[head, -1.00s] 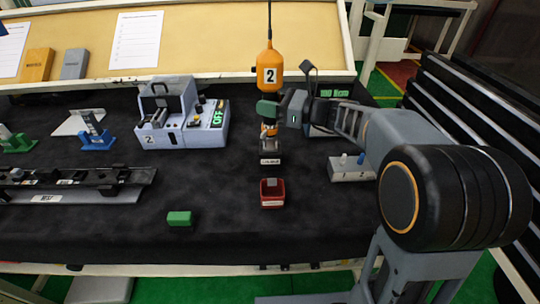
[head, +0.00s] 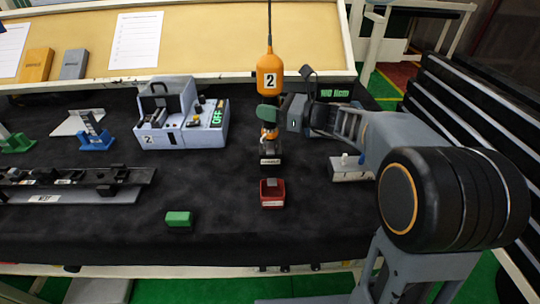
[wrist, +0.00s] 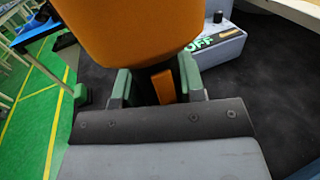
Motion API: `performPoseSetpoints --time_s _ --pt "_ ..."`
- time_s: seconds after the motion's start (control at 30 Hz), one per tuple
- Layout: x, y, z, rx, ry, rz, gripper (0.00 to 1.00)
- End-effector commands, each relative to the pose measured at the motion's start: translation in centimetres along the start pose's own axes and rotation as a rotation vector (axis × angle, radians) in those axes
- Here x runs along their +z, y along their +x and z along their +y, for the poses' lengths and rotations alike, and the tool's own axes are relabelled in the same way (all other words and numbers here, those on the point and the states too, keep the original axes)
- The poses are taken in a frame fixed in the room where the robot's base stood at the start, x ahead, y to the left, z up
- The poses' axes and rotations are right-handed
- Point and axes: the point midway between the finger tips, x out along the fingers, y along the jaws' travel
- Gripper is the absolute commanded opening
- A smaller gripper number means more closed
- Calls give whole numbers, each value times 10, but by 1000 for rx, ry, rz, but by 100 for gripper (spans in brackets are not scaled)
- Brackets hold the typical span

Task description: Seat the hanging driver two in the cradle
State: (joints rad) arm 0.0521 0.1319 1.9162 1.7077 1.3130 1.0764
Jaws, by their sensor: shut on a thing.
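The orange driver two (head: 269,74), marked "2", hangs upright on a dark cord above the black table. My gripper (head: 269,113), with green fingers, reaches in from the right and is shut on the driver's lower part. In the wrist view the driver's orange body (wrist: 130,25) fills the top, and a narrow orange part lies between the two fingers (wrist: 155,86). A dark holder with a white label (head: 270,160), which looks like the cradle, stands just below the driver's lower end. My fingers and the driver partly hide it, so I cannot tell whether they touch.
A red bin (head: 272,193) sits just in front of the holder. A green block (head: 178,220) lies front left. A grey-blue machine (head: 180,120) reading OFF stands left, a rail fixture (head: 75,185) farther left. A small white box (head: 350,170) is to the right.

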Motion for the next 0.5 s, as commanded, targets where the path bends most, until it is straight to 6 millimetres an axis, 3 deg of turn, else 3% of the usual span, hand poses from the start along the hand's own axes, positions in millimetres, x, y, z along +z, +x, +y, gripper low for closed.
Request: performPoseSetpoints --time_s 0.2,0.23,0.5 --pt "-4 0 0 0 1 0 0" --pt "-3 0 0 0 1 0 40" --pt "-3 0 0 0 0 0 66"
